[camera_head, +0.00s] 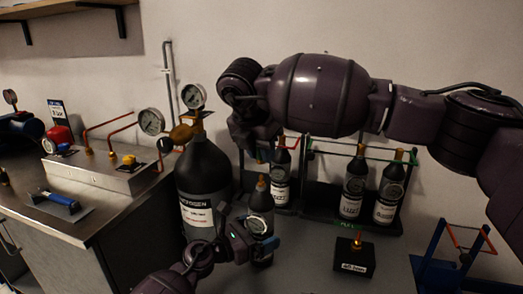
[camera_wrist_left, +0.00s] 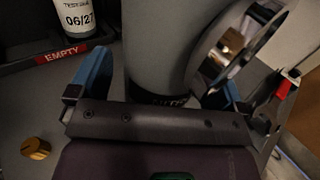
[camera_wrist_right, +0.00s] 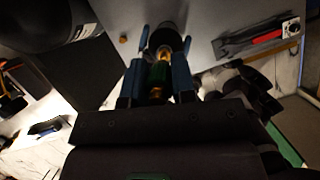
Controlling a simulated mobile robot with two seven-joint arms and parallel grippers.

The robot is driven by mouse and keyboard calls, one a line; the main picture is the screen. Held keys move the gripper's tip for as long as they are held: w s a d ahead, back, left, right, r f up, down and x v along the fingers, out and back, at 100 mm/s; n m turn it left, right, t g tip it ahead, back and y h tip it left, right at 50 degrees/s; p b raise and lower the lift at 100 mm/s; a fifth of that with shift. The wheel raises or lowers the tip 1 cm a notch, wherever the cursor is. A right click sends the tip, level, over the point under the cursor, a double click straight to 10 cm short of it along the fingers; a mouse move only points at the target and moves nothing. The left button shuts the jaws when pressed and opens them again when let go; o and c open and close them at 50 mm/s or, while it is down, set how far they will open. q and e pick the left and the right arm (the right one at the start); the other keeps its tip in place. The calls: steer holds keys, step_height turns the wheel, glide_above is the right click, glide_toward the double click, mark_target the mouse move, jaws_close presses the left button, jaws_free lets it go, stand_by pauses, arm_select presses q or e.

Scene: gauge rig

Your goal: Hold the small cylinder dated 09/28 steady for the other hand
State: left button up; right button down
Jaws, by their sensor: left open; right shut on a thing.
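A small dark cylinder (camera_head: 260,208) with a brass top and a round dial stands near the middle of the head view; its date is not readable there. My left gripper (camera_head: 253,245) is at its lower body. In the left wrist view, the left gripper's blue fingers (camera_wrist_left: 152,88) are open on either side of the grey cylinder body (camera_wrist_left: 160,45), with a round dial (camera_wrist_left: 245,45) beside it. My right gripper (camera_head: 260,150) is above the cylinder. In the right wrist view the right gripper (camera_wrist_right: 160,72) is shut on a brass-and-green piece (camera_wrist_right: 159,80); a dark round shape lies beyond.
A large black nitrogen cylinder (camera_head: 203,180) stands close left. Behind is a rack (camera_head: 320,205) with several small cylinders; one dated 06/27 (camera_wrist_left: 77,18) stands by an EMPTY label (camera_wrist_left: 75,54). A brass cap (camera_wrist_left: 35,148) lies on the table. A black block (camera_head: 353,258) sits right.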

arm_select(q)
steer(key=v, duration=1.2)
arm_select(e)
steer(key=shift+r, duration=0.15)
arm_select(q)
step_height(320, 180, up, 7)
steer(key=p, duration=0.4)
arm_select(e)
step_height(320, 180, up, 11)
steer(key=s+t, duration=0.1)
steer(key=s, duration=0.1)
steer(key=shift+s, duration=0.3)
stand_by(0.4)
